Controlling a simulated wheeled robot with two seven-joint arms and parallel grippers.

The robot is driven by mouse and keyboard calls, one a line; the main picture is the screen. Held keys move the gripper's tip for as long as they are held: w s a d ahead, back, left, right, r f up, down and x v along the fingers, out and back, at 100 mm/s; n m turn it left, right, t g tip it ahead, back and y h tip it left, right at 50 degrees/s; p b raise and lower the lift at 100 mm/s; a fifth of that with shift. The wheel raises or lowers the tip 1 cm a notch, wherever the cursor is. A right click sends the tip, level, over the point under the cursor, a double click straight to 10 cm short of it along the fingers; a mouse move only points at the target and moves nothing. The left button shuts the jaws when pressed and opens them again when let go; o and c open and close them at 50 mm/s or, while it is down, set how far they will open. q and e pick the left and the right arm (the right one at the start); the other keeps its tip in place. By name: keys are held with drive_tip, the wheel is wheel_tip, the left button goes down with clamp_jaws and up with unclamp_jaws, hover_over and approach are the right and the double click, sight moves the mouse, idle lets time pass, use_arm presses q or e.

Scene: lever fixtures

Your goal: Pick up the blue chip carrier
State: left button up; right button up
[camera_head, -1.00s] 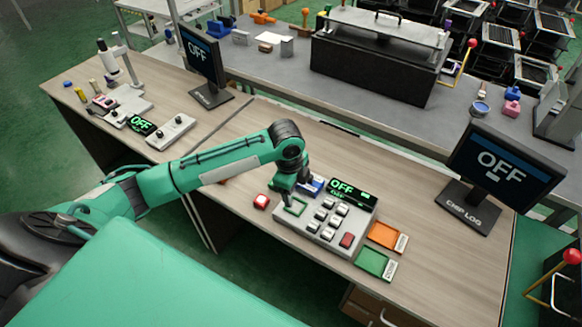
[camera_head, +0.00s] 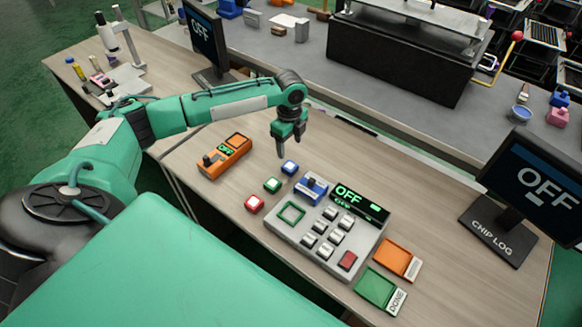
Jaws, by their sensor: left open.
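The blue chip carrier (camera_head: 290,167) is a small blue block with a pale top. It sits on the wooden desk, at the back end of a short row with a green carrier (camera_head: 272,185) and a red carrier (camera_head: 254,204). My left gripper (camera_head: 291,148) points down with its jaws open, just behind the blue carrier in the picture. It appears to be above the desk and apart from the carrier; the exact height is hard to tell. My right gripper is out of view.
A grey console (camera_head: 325,232) with a blue part, silver keys and an OFF display stands right of the carriers. An orange device (camera_head: 224,156) lies to the left. Orange (camera_head: 398,259) and green (camera_head: 378,287) trays are at right. A CHIP LOG monitor (camera_head: 528,190) stands beyond.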

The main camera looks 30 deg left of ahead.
sight(290, 166)
use_arm(q)
wheel_tip(290, 166, down, 3)
drive_tip(key=shift+w+f, duration=0.1)
drive_tip(key=shift+f, duration=0.2)
drive_tip(key=shift+f+p, duration=0.3)
drive_tip(key=shift+f, duration=0.25)
drive_tip(key=f, duration=0.3)
drive_tip(key=shift+s+f+p, duration=0.2)
drive_tip(key=shift+f+p, duration=0.15)
drive_tip(key=shift+p, duration=0.05)
drive_tip(key=shift+f, duration=0.35)
drive_tip(key=c, duration=0.8)
drive_tip(key=shift+c, duration=1.2)
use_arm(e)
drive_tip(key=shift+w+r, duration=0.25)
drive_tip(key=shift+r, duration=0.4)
